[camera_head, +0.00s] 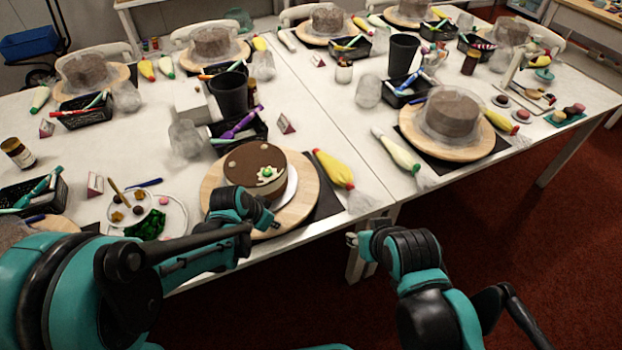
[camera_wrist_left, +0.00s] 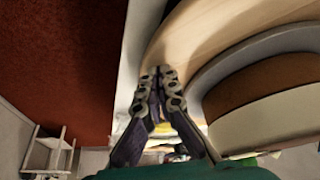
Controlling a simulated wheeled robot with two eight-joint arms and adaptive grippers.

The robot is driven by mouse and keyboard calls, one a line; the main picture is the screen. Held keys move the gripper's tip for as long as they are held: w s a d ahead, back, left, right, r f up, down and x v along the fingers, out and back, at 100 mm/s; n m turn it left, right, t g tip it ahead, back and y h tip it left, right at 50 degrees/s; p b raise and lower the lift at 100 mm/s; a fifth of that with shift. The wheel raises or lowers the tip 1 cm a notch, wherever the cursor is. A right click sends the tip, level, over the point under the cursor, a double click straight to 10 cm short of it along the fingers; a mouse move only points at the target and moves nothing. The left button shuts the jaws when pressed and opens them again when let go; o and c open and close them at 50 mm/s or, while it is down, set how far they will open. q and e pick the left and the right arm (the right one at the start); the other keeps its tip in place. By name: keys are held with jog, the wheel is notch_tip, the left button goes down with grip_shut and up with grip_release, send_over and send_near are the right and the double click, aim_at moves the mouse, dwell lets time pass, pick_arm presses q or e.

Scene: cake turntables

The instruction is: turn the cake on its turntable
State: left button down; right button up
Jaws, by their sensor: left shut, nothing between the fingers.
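In the left wrist view the cake (camera_wrist_left: 268,88) is to the right of the fingers. In the head view my left wrist hides the turntable's near left part. My right gripper (camera_head: 355,240) is off the table's front edge, its fingers unclear.
A piping bag (camera_head: 334,168) lies right of the turntable. A black tool tray (camera_head: 240,132) and a dark cup (camera_head: 229,95) stand behind it. A plate with decorations (camera_head: 147,215) is to the left. Another covered cake (camera_head: 452,112) stands on a turntable at the right.

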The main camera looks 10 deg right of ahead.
aim_at(297, 216)
pick_arm(q)
jog(key=d, duration=0.2)
jog(key=w+d, duration=0.1)
jog(key=d, duration=0.1)
jog(key=w+d, duration=0.1)
jog(key=d, duration=0.1)
jog(key=shift+w, duration=0.2)
notch_tip(297, 216, up, 3)
jog(key=shift+p, duration=0.95)
jog(key=shift+f, duration=0.1)
jog(key=shift+a, duration=0.1)
